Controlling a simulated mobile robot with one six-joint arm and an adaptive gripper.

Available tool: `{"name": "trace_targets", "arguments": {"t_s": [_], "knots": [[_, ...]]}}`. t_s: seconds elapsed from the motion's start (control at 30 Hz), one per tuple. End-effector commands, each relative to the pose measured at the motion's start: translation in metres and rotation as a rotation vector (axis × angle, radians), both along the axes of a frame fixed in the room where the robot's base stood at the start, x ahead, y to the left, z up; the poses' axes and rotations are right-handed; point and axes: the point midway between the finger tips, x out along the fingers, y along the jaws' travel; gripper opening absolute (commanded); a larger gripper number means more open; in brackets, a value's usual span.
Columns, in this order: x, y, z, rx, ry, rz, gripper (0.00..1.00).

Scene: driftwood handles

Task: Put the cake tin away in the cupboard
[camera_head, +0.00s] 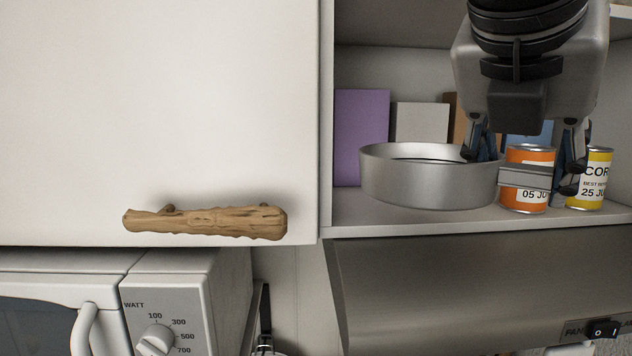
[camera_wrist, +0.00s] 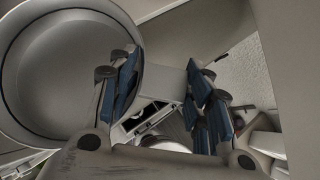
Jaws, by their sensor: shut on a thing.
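The cake tin (camera_head: 428,186) is a round, grey metal tin, upright and open at the top, at the opening of the cupboard (camera_head: 420,219). I cannot tell whether its base touches the shelf. A grey block-like grip (camera_head: 525,177) juts from its right side. My gripper (camera_head: 526,165) comes down from above, its blue-padded fingers on either side of this grip and shut on it. The wrist view shows the tin (camera_wrist: 75,75) at upper left, with the grip (camera_wrist: 165,82) between my fingers.
An orange can (camera_head: 528,205) and a yellow can (camera_head: 597,182) stand on the shelf at right. A purple box (camera_head: 361,130) and a grey box (camera_head: 420,122) stand behind the tin. A white door (camera_head: 160,100) with a driftwood handle (camera_head: 205,222) is at left, above a microwave (camera_head: 190,300).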

Motion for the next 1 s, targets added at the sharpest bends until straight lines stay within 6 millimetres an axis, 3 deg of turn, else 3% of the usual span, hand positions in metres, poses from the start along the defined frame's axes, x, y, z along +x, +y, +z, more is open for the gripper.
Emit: {"name": "trace_targets", "arguments": {"t_s": [0.03, 0.3, 0.6, 1.0], "knots": [[0.016, -0.001, 0.001, -0.001, 0.003, -0.003, 0.01], [0.087, -0.001, 0.002, -0.001, 0.002, -0.001, 0.01], [0.147, -0.001, 0.002, 0.000, 0.002, 0.000, 0.01], [0.145, -0.001, -0.036, -0.001, 0.001, 0.001, 0.01]]}}
